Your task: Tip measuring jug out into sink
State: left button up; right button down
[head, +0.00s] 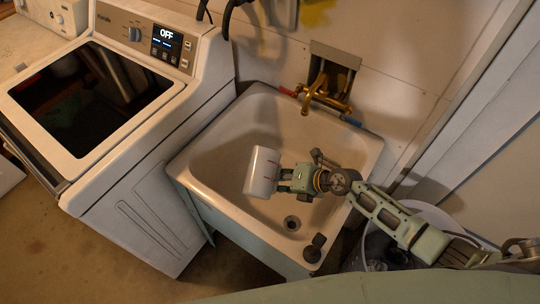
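The measuring jug (262,172) is a white cup with reddish marks on its side. It is over the basin of the utility sink (225,139), left of the middle. My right gripper (284,180) comes in from the right and is shut on the jug's right side. The jug's opening and any contents cannot be made out. The sink's drain (292,223) shows below and right of the jug. My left gripper is not in view.
A brass faucet (322,92) is on the wall behind the sink. A washing machine (150,130) stands close on the left. A dark stopper-like object (316,246) is on the sink's front right corner. A bin (432,213) stands at right under my arm.

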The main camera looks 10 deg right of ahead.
jog(key=shift+w+d+r+m+g+y+b, duration=0.1)
jog(key=shift+w+r+m+g+y+b, duration=0.2)
jog(key=shift+r+m+g+b, duration=0.3)
dwell(1.1)
jog(key=shift+s+r+g+y+p, duration=0.25)
jog(key=shift+r+g+y+p, duration=0.05)
jog(key=shift+g+p, duration=0.35)
dwell(0.6)
jog(key=shift+s+r+m+g, duration=0.1)
jog(key=shift+r+m+g, duration=0.2)
jog(key=shift+m+g, duration=0.2)
dwell(0.5)
